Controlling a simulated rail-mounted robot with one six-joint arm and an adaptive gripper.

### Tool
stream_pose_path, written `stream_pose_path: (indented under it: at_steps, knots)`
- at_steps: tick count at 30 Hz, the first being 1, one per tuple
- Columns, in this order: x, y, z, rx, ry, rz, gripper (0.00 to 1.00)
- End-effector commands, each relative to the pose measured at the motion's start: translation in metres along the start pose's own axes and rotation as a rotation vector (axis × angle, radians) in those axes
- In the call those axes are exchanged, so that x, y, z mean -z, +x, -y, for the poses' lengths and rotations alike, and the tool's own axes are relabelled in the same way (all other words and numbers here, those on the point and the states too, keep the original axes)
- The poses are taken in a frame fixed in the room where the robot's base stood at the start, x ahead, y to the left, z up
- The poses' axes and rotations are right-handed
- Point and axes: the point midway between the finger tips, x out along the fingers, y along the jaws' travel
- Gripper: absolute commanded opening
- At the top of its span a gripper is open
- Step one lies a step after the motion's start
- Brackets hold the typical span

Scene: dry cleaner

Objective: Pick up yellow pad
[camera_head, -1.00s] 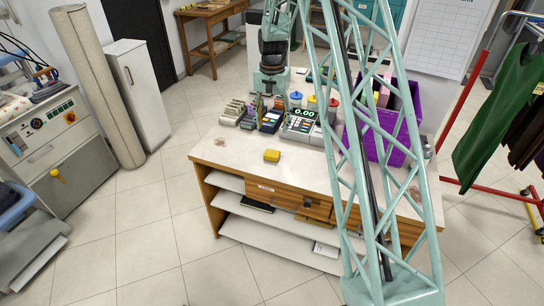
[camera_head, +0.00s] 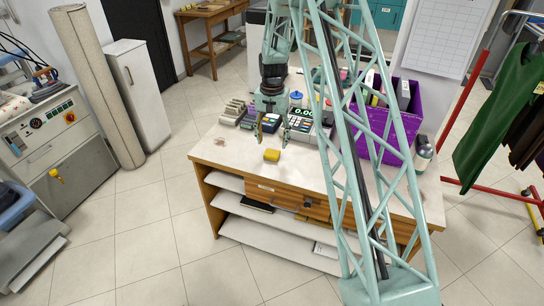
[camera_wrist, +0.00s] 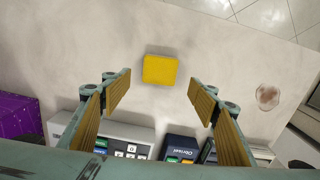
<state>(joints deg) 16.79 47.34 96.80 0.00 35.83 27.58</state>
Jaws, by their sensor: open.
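The yellow pad (camera_head: 271,155) lies flat on the counter top near its front edge. In the wrist view the yellow pad (camera_wrist: 160,69) sits on the pale surface just beyond the fingertips and between their lines. My gripper (camera_head: 271,131) is above the counter, a little behind the pad, pointing down. In the wrist view my gripper (camera_wrist: 161,96) is open and empty, with its two ribbed fingers wide apart. The pad is not touched by the fingers.
A cash register (camera_head: 302,125) and card terminals stand behind the pad, close under my gripper. A purple crate (camera_head: 392,112) and a bottle (camera_head: 423,157) are to the right. A stain (camera_wrist: 267,96) marks the counter. The counter around the pad is clear.

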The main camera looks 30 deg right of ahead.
Motion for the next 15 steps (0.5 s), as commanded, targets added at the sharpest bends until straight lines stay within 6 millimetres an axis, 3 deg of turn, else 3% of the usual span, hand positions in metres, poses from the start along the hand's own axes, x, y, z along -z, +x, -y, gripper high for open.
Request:
stream_pose_path:
  at_steps: [10,15]
  knots:
    - [0.000,0.001,0.000,0.000,0.000,0.001,0.55]
    - [-0.002,0.011,-0.001,-0.001,0.000,0.002,0.55]
